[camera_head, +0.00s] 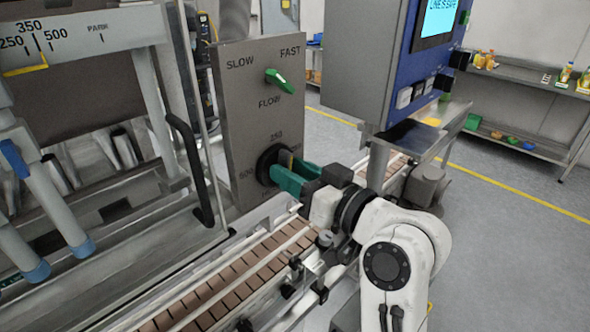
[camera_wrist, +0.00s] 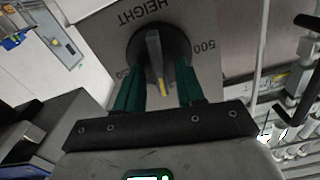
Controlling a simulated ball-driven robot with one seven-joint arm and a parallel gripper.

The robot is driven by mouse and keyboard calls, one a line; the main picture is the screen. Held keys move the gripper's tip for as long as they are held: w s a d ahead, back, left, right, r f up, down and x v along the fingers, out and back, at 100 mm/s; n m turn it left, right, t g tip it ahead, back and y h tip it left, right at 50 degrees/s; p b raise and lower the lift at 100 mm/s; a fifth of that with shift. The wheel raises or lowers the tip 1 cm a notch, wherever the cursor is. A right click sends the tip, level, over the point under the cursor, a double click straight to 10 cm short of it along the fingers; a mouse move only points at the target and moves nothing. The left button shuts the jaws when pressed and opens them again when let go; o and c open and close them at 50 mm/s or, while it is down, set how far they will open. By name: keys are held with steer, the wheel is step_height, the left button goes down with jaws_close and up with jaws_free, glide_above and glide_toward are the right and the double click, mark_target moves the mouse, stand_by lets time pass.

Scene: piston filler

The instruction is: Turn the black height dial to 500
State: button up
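The black height dial (camera_head: 267,163) sits low on the grey panel, below the FLOW label, with 250 printed above it and 500 at its left. In the wrist view the dial (camera_wrist: 178,42) appears upside down, with HEIGHT above it and 500 at its right. Its raised grey grip bar has a yellow mark at the lower end, pointing away from HEIGHT, roughly toward the 250 side. My gripper (camera_head: 288,172) is at the dial. In the wrist view its green fingers (camera_wrist: 160,82) stand apart on either side of the bar, with gaps visible. Contact cannot be told.
A green flow lever (camera_head: 280,81) is above the dial, between SLOW and FAST. A brown-slatted conveyor (camera_head: 225,290) runs below my gripper. A blue-fronted screen cabinet (camera_head: 425,60) stands at the right. A height scale (camera_head: 45,45) with a yellow marker is at upper left.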

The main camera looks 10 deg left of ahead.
steer(key=shift+c, duration=0.3)
jaws_close()
steer(key=shift+f+n+b, duration=0.15)
steer(key=shift+n+b, duration=0.25)
steer(key=shift+b, duration=0.15)
steer(key=n+b, duration=1.7)
steer(key=shift+s+a+f, duration=0.25)
steer(key=shift+s, duration=0.05)
steer(key=shift+b, duration=0.35)
steer(key=shift+o, duration=0.3)
jaws_free()
steer(key=shift+d, duration=0.1)
